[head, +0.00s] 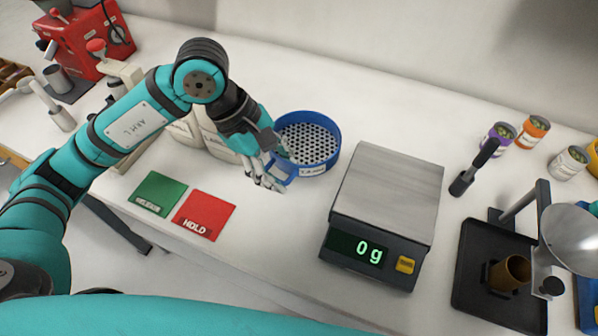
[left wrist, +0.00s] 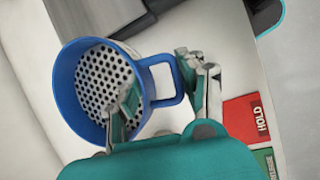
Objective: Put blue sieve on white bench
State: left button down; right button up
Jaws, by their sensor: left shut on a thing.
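The blue sieve (head: 337,148) is a round blue ring with a perforated grey mesh, a white label and a loop handle. It is at or just above the white bench (head: 290,230); I cannot tell whether it touches. My left gripper (head: 272,165) is shut on the sieve at its handle side. In the left wrist view the blue sieve (left wrist: 66,95) fills the left part, with its handle between the fingers of my left gripper (left wrist: 160,98). One finger overlaps the mesh, the other is outside the handle. My right gripper is not in view.
A scale (head: 388,195) reading 0 g stands right of the sieve. Green RELEASE (head: 157,190) and red HOLD (head: 204,213) cards lie in front, left. Pale containers (head: 215,140) stand behind my left gripper. A black tray stand (head: 478,290), a funnel and several cans are at right.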

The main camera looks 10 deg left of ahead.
pick_arm(q)
jog(key=shift+n+t, duration=0.3)
jog(key=shift+n, duration=0.6)
jog(key=f, duration=0.3)
jog(key=f+p, duration=0.1)
jog(key=f, duration=0.1)
jog(key=shift+w, duration=0.3)
notch_tip(320, 180, down, 4)
jog(key=shift+d+f+p, duration=0.1)
jog(key=shift+f+p, duration=0.05)
jog(key=shift+p, duration=0.25)
jog(key=shift+f, duration=0.15)
jog(key=shift+w, duration=0.1)
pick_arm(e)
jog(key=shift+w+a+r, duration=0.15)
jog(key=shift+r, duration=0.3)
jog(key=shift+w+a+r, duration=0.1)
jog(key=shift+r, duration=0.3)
pick_arm(q)
jog(key=shift+f, duration=0.15)
jog(key=c, duration=0.8)
grip_release()
jog(key=shift+o, duration=0.2)
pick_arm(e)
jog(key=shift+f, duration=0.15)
